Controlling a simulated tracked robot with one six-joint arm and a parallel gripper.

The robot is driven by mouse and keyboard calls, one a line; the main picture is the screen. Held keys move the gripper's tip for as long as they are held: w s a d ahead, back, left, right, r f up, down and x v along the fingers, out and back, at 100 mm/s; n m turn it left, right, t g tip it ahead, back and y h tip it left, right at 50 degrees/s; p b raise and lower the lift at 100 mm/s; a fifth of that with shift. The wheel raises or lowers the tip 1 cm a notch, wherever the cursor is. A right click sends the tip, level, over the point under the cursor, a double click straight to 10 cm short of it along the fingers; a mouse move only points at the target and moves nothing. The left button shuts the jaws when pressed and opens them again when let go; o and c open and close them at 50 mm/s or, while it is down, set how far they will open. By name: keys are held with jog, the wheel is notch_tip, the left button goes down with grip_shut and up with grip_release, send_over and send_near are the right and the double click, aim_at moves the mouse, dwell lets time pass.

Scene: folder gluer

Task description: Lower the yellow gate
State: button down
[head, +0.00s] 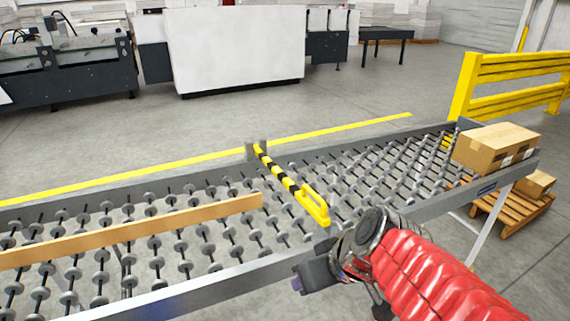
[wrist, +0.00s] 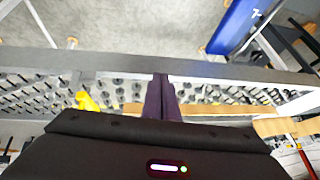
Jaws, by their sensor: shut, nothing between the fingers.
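The yellow gate (head: 284,182) is a yellow and black striped bar with a yellow loop handle (head: 313,203) at its near end. Its far end meets a grey bracket (head: 256,150) on the conveyor's far rail. The bar reaches across the wheels toward the near rail; I cannot tell how high its handle end stands. My gripper (head: 297,284) is by the near rail, below the handle in the head view and apart from it. In the wrist view its dark fingers (wrist: 161,98) are together and empty, and a yellow part of the gate (wrist: 88,102) shows left of them.
The wheel conveyor (head: 190,290) runs across the view. A long wooden strip (head: 130,230) lies along it at left. A cardboard box (head: 495,147) sits at its right end, near a yellow barrier (head: 515,68). Another box rests on a pallet (head: 512,212) beyond.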

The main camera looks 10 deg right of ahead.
jog(key=s+d+r+m+h, duration=0.2)
jog(key=s+r+h, duration=0.1)
jog(key=s, duration=0.2)
jog(key=shift+s+d+m, duration=0.15)
jog(key=shift+d+m, duration=0.15)
jog(key=shift+a, duration=0.1)
